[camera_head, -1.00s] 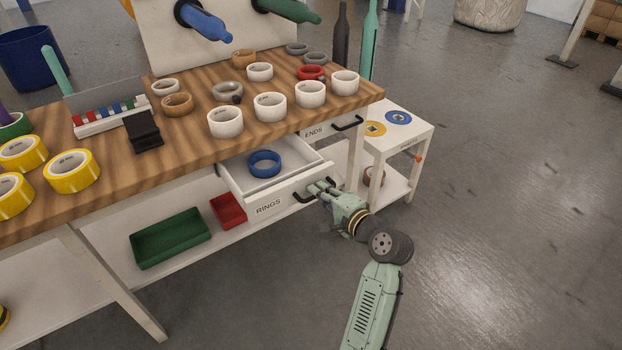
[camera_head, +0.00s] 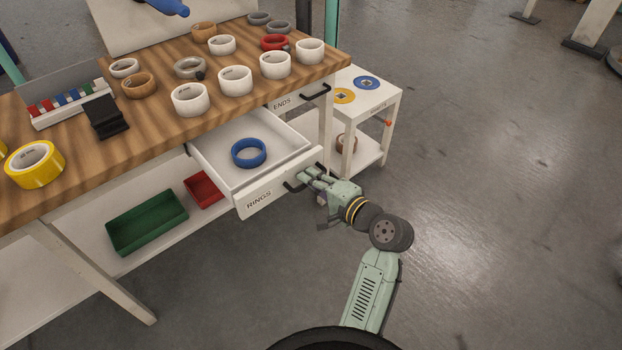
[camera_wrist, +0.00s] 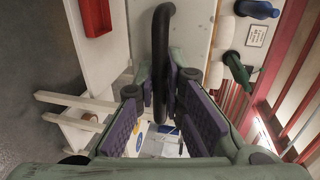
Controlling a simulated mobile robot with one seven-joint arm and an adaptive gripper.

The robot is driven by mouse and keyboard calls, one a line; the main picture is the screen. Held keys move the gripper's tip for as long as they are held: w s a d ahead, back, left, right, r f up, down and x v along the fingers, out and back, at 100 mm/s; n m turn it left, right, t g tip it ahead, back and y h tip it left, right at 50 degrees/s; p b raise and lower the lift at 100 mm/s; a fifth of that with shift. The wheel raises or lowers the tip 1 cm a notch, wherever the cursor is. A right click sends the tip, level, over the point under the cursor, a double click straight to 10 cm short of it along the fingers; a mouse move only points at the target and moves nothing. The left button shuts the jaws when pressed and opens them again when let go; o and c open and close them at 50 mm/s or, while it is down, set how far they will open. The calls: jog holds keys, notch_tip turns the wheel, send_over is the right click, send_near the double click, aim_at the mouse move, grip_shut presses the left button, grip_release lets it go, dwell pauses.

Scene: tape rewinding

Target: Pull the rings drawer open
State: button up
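The white rings drawer (camera_head: 262,196), labelled RINGS, stands well out from under the wooden tabletop. A blue ring (camera_head: 249,152) lies inside it. My gripper (camera_head: 308,174) is at the drawer's dark handle (camera_head: 290,186), at the right part of its front. In the wrist view the black handle (camera_wrist: 161,45) runs between the purple-padded fingers of my gripper (camera_wrist: 160,92), and the fingers are closed in on both sides of it. The exact contact at the fingertips is partly hidden.
The ends drawer (camera_head: 283,103) is under the tabletop (camera_head: 150,128), behind and right. A white side table (camera_head: 385,97) stands to the right. Green (camera_head: 147,222) and red (camera_head: 204,189) bins sit on the lower shelf. The floor in front and to the right is clear.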

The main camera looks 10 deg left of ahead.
jog(key=shift+o, duration=0.6)
jog(key=shift+d, duration=0.1)
jog(key=v, duration=1.2)
